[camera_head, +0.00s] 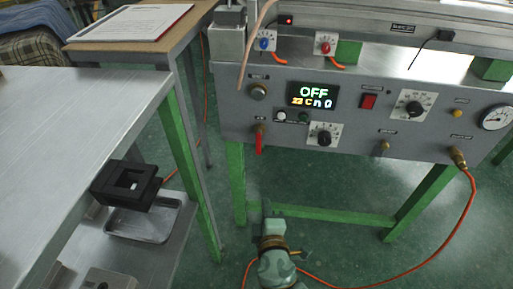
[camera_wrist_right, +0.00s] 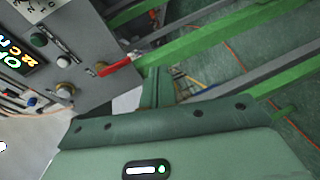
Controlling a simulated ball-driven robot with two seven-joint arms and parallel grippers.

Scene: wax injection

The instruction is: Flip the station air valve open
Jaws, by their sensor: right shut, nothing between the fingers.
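The station air valve is at the lower left of the grey control panel. Its red lever (camera_head: 259,142) hangs straight down from a brass fitting in the head view. In the right wrist view the red lever (camera_wrist_right: 116,67) shows near the upper middle, beyond my fingers. My right gripper (camera_head: 267,212) is shut and empty below the panel, under the lever and apart from it in the head view. Its shut fingers (camera_wrist_right: 156,88) also show in the right wrist view, close to the lever in the picture; I cannot tell the gap. My left gripper is not in view.
The control panel (camera_head: 350,155) carries an OFF display (camera_head: 314,94), several knobs, a red switch (camera_head: 369,102) and a gauge (camera_head: 496,118). An orange hose (camera_head: 465,210) loops to the floor. A metal table (camera_head: 70,120) with a black block (camera_head: 125,186) stands left.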

